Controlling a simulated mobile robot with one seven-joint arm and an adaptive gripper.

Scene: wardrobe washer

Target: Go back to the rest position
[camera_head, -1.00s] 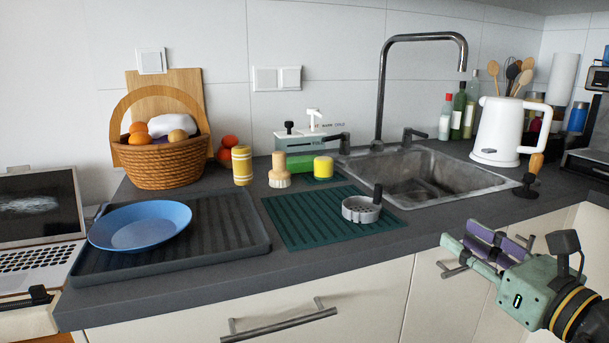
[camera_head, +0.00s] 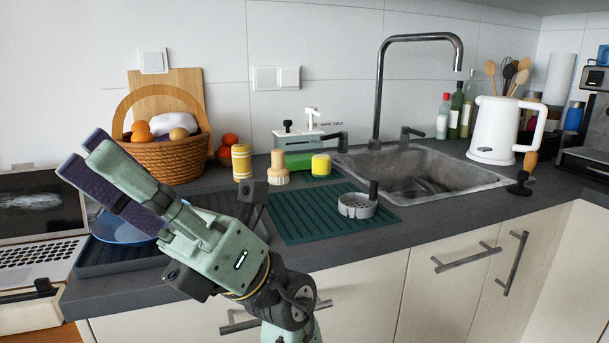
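My gripper (camera_head: 84,153) is raised at the left of the head view, in front of the counter's front edge. It has a pale green body and purple-and-green fingers pointing up and left. The fingers overlap in this view, so their gap is unclear. I see nothing held in them. The gripper and wrist cover part of the blue plate (camera_head: 121,230) and the dark ribbed tray (camera_head: 107,257).
A wicker fruit basket (camera_head: 165,162) stands behind the gripper, and a laptop (camera_head: 37,256) is at far left. A teal mat (camera_head: 310,220) with a grey strainer (camera_head: 354,207), a sink (camera_head: 430,182) and a white kettle (camera_head: 495,135) lie rightward. Space before the right cabinets is clear.

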